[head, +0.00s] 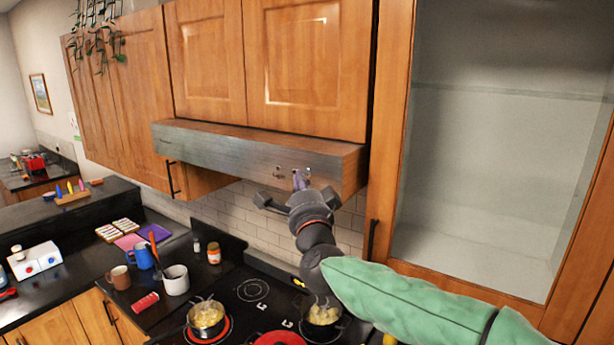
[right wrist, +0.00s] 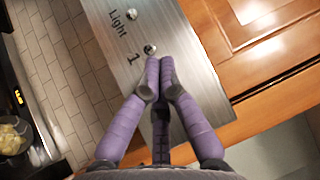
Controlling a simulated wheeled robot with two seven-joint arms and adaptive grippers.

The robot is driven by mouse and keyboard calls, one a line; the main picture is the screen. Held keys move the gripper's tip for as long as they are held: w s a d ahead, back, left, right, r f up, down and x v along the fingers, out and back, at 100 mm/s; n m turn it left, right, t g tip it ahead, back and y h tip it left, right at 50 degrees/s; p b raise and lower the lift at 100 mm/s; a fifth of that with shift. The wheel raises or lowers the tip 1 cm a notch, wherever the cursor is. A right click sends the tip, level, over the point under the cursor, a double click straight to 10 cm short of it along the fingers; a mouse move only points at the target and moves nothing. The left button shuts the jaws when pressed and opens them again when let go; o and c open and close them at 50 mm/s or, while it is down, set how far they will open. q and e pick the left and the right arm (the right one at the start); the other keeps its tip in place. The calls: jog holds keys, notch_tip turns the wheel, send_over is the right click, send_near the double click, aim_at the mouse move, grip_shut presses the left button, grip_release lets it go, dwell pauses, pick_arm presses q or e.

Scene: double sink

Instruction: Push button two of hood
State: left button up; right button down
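The hood (head: 225,145) is a long metal-fronted box under the wooden cabinets in the head view. Its face also fills the middle of the right wrist view (right wrist: 130,20), with a round button by the word "Light" (right wrist: 126,15) and another round button by the number 1 (right wrist: 149,48). My right gripper (head: 300,179) is at the right end of the hood front. Button two is not visible; the fingers cover that part. I cannot tell whether the tips touch the panel.
Below is a black cooktop (head: 255,310) with a pot of food (head: 206,316) and another pot (head: 322,315) on it. An open, empty cabinet (head: 490,170) stands to the right. Mugs and a white utensil pot (head: 176,280) are on the left counter.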

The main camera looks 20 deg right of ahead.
jog(key=shift+s+a+p, duration=0.2)
jog(key=shift+s+a, duration=0.75)
jog(key=shift+a, duration=0.25)
jog(key=shift+s+a+p, duration=0.15)
jog(key=shift+s+a, duration=0.75)
jog(key=shift+a, duration=0.25)
jog(key=c, duration=2)
grip_release()
